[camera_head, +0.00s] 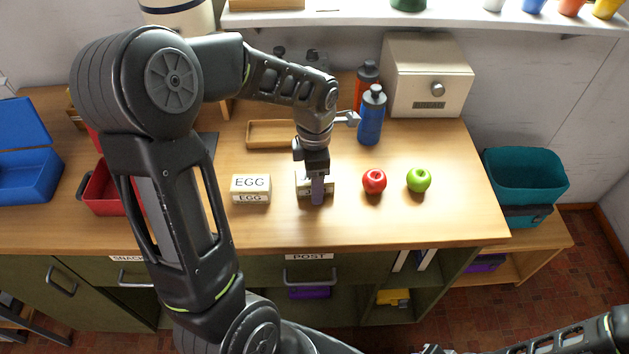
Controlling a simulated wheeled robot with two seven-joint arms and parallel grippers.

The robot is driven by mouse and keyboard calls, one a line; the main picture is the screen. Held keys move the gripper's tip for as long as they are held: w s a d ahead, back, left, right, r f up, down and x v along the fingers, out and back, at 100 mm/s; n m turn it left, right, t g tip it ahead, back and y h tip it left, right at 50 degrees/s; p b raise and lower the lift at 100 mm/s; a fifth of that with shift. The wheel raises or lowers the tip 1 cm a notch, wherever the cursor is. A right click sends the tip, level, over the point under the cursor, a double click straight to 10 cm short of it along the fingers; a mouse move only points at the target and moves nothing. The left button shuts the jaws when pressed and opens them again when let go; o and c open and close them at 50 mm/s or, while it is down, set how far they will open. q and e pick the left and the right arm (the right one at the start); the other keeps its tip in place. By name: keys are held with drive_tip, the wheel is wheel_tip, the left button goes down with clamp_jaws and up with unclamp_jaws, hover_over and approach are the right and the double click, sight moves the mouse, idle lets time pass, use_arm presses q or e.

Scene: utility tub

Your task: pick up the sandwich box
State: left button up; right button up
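A small pale box (329,188) sits on the wooden counter, partly hidden by my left gripper (316,185). The gripper points down over it, with one finger in front of the box's near face. The other finger is hidden, so I cannot tell whether the grip is closed on it. A similar cream box (250,189) labelled EGG stands to the left, apart from the gripper. The covered box's label cannot be read. My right arm shows at the bottom right; its gripper is not in view.
A red apple (374,181) and a green apple (418,180) lie right of the gripper. Behind are a wooden tray (262,134), a blue bottle (371,117) and a cream bread bin (428,76). A red open box (101,193) is at left. The counter's right front is clear.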

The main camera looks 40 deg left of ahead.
use_arm(q)
clamp_jaws()
idle(0.5)
drive_tip(key=shift+r, duration=0.15)
wheel_tip(320, 180, up, 10)
drive_tip(key=shift+f+b, duration=0.1)
drive_tip(key=shift+b, duration=0.65)
